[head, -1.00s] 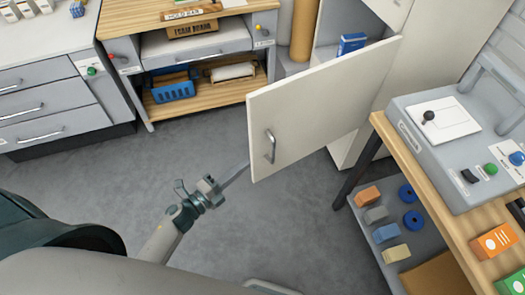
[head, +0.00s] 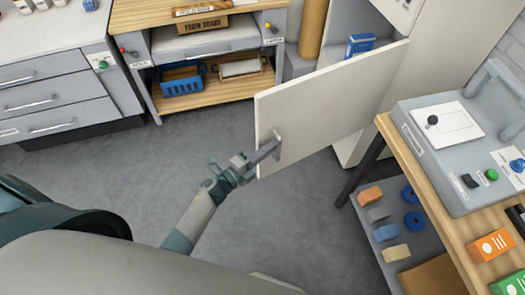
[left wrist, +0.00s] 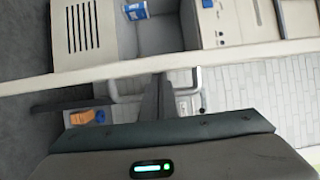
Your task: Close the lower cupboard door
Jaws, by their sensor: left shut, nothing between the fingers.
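The lower cupboard door (head: 325,112) is a cream panel standing wide open, swung out from the tall cupboard (head: 415,60). Its grey bar handle (head: 278,148) is near the free edge. My left gripper (head: 268,152) is at the handle, with its fingers shut and nothing held. In the left wrist view the dark fingers (left wrist: 158,100) overlap the handle (left wrist: 128,98); I cannot tell whether they touch it. The pale door edge (left wrist: 60,80) crosses that view. My right gripper is not in view.
A wooden-topped bench (head: 455,235) with a grey machine (head: 440,150) and a lower shelf of small blocks stands at the right. Drawers (head: 45,100) and a workbench (head: 215,90) stand behind. The grey floor between is clear.

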